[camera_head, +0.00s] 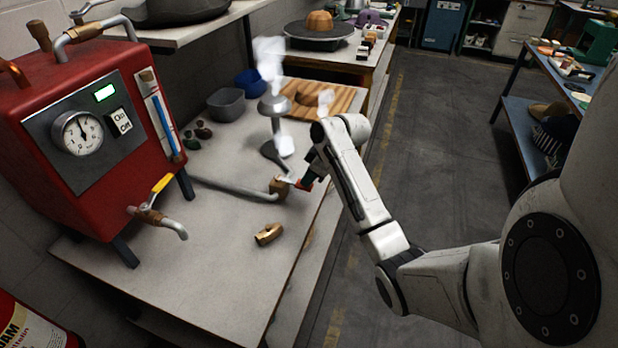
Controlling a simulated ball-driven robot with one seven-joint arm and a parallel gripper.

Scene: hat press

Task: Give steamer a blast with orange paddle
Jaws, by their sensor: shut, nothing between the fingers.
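The steamer (275,106) is a grey metal cone-topped stand on the bench, with white steam above it. A pipe runs along the bench from the red boiler (50,185) to a brown fitting (279,187) near the steamer's foot. The orange paddle (306,184) shows as a small orange-red piece beside that fitting, partly hidden by my gripper. My gripper (298,180) is shut and empty, low over the bench at the paddle. I cannot tell whether it touches the paddle.
A brass piece (268,234) lies on the bench in front. A yellow-handled tap (160,190) sticks out of the boiler. Grey and blue bowls (226,104) and a striped wooden board (330,98) stand behind.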

